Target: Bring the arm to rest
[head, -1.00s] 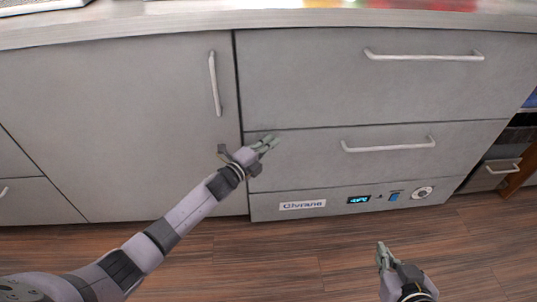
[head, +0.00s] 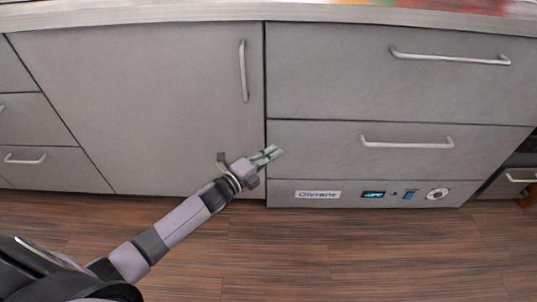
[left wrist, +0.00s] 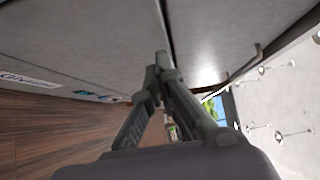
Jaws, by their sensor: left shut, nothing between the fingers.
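My left gripper (head: 276,153) is shut and empty. In the head view its arm reaches in from the lower left, and the fingertips are in front of the grey cabinet, near the seam between the door and the drawers. In the left wrist view its fingers (left wrist: 160,72) meet at the tips, with the grey front behind them. I cannot tell if the fingertips touch the front. My right gripper is not in view.
A grey door (head: 150,110) and grey drawers (head: 400,85) with bar handles (head: 407,143) fill the front. A panel with a small display (head: 373,195) sits low. The countertop edge (head: 300,12) runs along the top. The wooden floor (head: 330,250) is clear.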

